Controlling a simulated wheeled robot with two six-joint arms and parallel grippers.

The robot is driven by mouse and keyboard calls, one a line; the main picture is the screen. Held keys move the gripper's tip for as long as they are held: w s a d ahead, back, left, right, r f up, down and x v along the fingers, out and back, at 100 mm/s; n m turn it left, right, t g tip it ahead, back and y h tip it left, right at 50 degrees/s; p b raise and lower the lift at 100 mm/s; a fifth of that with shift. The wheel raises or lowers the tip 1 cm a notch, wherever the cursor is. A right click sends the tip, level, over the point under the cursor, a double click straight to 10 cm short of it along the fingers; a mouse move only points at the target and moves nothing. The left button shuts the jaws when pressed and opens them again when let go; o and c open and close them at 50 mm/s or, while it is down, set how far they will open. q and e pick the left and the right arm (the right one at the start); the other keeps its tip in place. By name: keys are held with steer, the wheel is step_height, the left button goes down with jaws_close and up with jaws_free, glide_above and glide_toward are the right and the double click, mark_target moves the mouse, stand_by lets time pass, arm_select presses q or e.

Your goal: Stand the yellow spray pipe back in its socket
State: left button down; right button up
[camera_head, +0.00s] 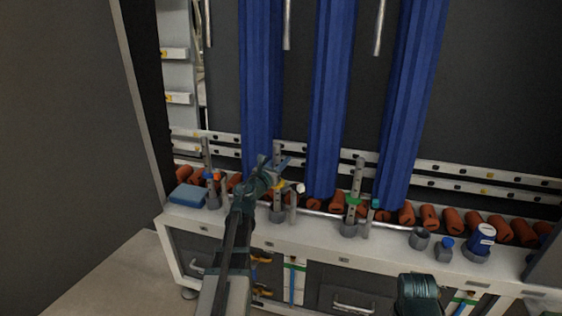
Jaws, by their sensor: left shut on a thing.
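A small yellow part (279,183), which I take for the spray pipe's yellow marking, shows at my left gripper (276,173). The gripper is shut, and its fingers and wrist hide much of what it holds. A grey round socket (277,214) stands on the white ledge just below the gripper. I cannot tell whether the pipe's lower end is inside this socket or in front of it. A rounded white tip (300,188) shows just right of the fingers. Of my right arm only a teal link shows at the bottom right; its gripper is not in view.
Other upright pipes stand along the ledge (310,233), one with an orange collar (213,177) and one with a green collar (352,201). A blue box (188,195) lies left. Orange rollers (429,217) and blue brushes (331,100) stand behind. A blue can (482,239) is right.

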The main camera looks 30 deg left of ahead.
arm_select(q)
steer(key=shift+f+b, duration=0.35)
steer(key=shift+f, duration=0.15)
steer(key=c, duration=0.6)
jaws_free()
steer(key=shift+r, duration=0.1)
steer(key=shift+o, duration=0.2)
steer(key=s, duration=1.3)
steer(key=shift+s+d, duration=0.3)
steer(key=shift+s, duration=0.05)
